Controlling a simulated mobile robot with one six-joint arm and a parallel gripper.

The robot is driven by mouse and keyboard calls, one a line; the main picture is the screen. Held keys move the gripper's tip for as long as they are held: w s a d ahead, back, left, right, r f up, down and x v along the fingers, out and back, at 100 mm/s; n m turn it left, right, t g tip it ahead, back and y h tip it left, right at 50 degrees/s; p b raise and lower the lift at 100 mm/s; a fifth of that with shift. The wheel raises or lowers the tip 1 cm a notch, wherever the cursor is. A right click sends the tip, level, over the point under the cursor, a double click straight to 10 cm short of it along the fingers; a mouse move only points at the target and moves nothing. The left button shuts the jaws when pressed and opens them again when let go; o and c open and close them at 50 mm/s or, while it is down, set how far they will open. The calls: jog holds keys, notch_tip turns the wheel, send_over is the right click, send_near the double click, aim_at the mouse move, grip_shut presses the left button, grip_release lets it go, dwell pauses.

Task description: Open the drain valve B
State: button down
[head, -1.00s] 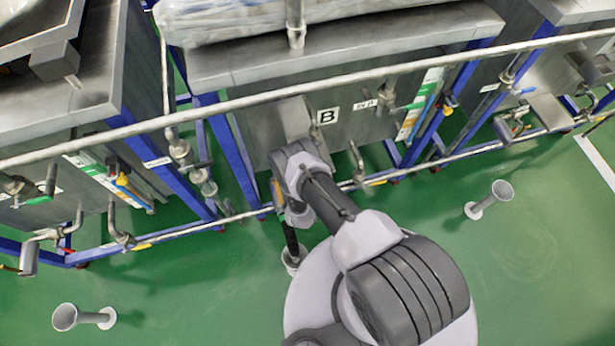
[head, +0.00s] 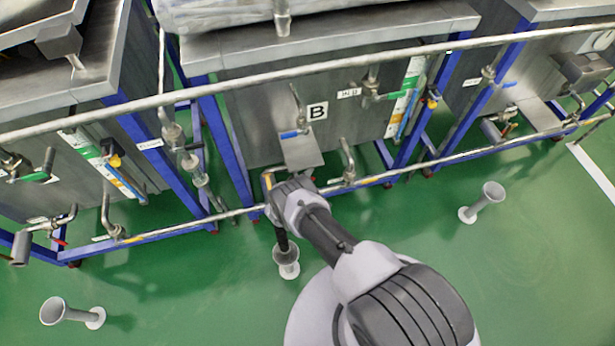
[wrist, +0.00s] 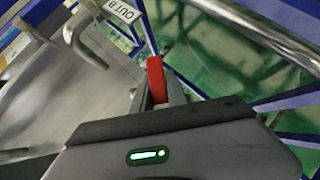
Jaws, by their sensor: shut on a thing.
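Tank B carries a white plate with a black B (head: 317,111) on its grey front in the head view. My gripper (wrist: 157,94) is shut on a red valve handle (wrist: 156,78) in the wrist view, one finger on each side of it. A tag reading OUT B (wrist: 121,11) shows above and left of the handle. In the head view my gripper is low in front of tank B, near the lower pipe (head: 240,212), and mostly hidden by my wrist. The valve body and the red handle cannot be made out there.
A drain funnel (head: 286,256) stands on the green floor just below my gripper. A sloped metal plate (head: 300,150) and a blue-handled valve (head: 290,134) are above it. A bent pipe (head: 347,160) rises to the right. A long rail (head: 250,98) crosses above.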

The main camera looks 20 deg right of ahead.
jog(key=c, duration=1.3)
grip_release()
